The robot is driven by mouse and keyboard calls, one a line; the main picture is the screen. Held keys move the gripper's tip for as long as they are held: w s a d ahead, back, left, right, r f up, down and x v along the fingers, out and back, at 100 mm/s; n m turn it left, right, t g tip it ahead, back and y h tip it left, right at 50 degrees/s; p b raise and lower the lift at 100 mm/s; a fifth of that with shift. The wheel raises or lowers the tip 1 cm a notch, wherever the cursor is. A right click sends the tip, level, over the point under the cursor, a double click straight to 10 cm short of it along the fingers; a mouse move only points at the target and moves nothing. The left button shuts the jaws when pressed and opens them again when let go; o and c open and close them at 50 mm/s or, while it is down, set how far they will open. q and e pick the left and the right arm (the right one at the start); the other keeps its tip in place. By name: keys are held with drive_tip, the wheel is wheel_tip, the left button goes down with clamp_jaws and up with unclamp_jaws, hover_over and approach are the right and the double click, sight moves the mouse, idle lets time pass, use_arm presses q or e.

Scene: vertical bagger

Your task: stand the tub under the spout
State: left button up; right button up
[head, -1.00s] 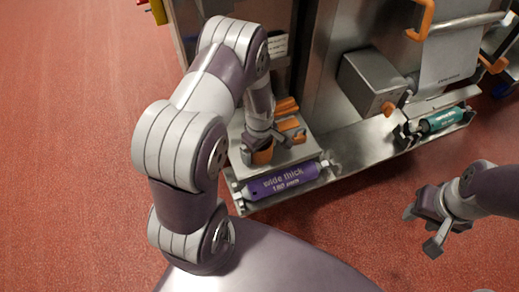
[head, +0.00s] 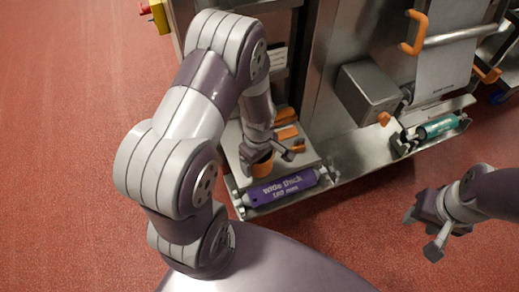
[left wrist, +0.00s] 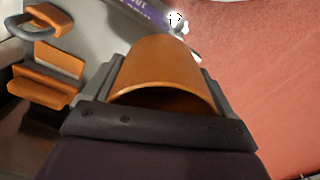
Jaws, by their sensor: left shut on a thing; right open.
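An orange tub (head: 262,167) is in my left gripper (head: 268,156), low over the grey deck on the left part of the machine. In the left wrist view the tub (left wrist: 165,65) fills the space between the two fingers, with its curved wall and dark open mouth showing. I cannot tell whether its base touches the deck. No spout can be made out; my left arm covers part of that area. My right gripper (head: 421,231) is open and empty above the floor at the right.
A purple roll labelled "wide thick" (head: 283,188) lies along the deck's front edge. Orange handle-like parts (head: 287,130) are just behind the tub. A grey box (head: 367,92) and a teal roll (head: 437,128) are further right. Red floor (head: 330,225) in front is clear.

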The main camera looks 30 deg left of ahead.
use_arm(q)
drive_tip(key=s+d+r+m+p, duration=0.2)
drive_tip(key=s+d+r+m, duration=0.1)
drive_tip(key=s+r, duration=0.3)
drive_tip(key=w+r+m, duration=0.4)
drive_tip(key=w+m, duration=0.2)
drive_tip(key=w, duration=0.3)
drive_tip(key=w+r+m, duration=0.3)
drive_tip(key=w+m, duration=0.2)
drive_tip(key=w, duration=0.4)
wheel_tip(320, 180, up, 12)
drive_tip(key=s+p, duration=0.1)
drive_tip(key=p, duration=1.9)
drive_tip(key=shift+s, duration=0.25)
